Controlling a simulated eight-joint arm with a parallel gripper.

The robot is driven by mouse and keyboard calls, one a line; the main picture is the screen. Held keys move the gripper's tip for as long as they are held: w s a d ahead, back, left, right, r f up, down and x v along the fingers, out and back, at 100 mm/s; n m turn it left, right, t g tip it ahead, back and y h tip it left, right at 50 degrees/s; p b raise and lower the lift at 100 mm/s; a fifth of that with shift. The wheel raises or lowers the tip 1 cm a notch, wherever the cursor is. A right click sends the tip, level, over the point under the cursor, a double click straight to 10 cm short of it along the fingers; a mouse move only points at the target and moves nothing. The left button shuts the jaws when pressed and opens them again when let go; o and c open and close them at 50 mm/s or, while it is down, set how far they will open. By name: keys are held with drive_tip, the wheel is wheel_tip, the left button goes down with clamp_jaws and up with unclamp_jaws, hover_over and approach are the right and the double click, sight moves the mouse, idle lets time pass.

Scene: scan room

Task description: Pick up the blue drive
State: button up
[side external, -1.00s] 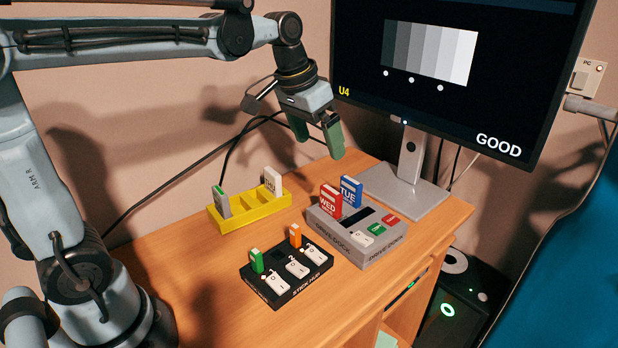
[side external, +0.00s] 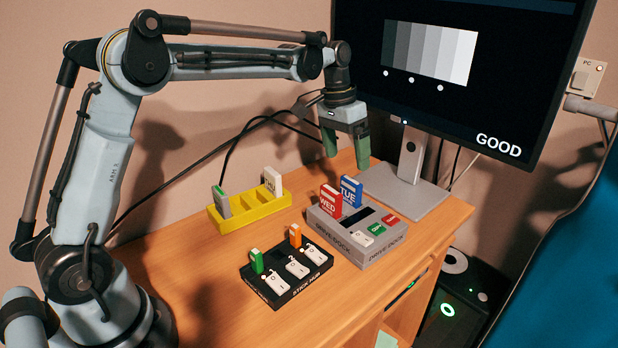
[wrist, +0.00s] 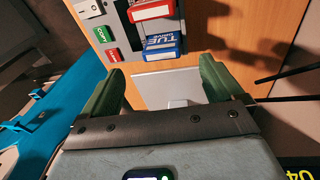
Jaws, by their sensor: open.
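The blue drive (side external: 350,190), marked TUE, stands upright in the back of the grey drive dock (side external: 385,245). The red drive (side external: 330,201), marked WED, stands beside it in the same dock. My gripper (side external: 346,160) is open and empty, fingers pointing down, above and slightly behind the blue drive. In the wrist view the blue drive (wrist: 162,46) lies ahead of the gap between the green fingertips (wrist: 160,75), with the red drive (wrist: 152,10) beyond it. The fingers look apart from the blue drive.
A yellow rack (side external: 250,209) holds a grey drive and a white one at the back left. A black stick hub (side external: 287,275) with green and orange sticks sits in front. The monitor stand (side external: 408,185) is close behind the dock. The left desk area is clear.

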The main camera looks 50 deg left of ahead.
sight(350, 179)
drive_tip(key=shift+w+d+f, duration=0.15)
drive_tip(key=shift+w+f, duration=0.05)
drive_tip(key=shift+f, duration=0.95)
drive_tip(key=shift+w+d+f, duration=0.1)
drive_tip(key=shift+w+f, duration=0.05)
drive_tip(key=shift+f, duration=0.95)
drive_tip(key=shift+w+d+f, duration=0.15)
drive_tip(key=shift+w+f, duration=0.05)
drive_tip(key=shift+f, duration=0.95)
drive_tip(key=c, duration=1.2)
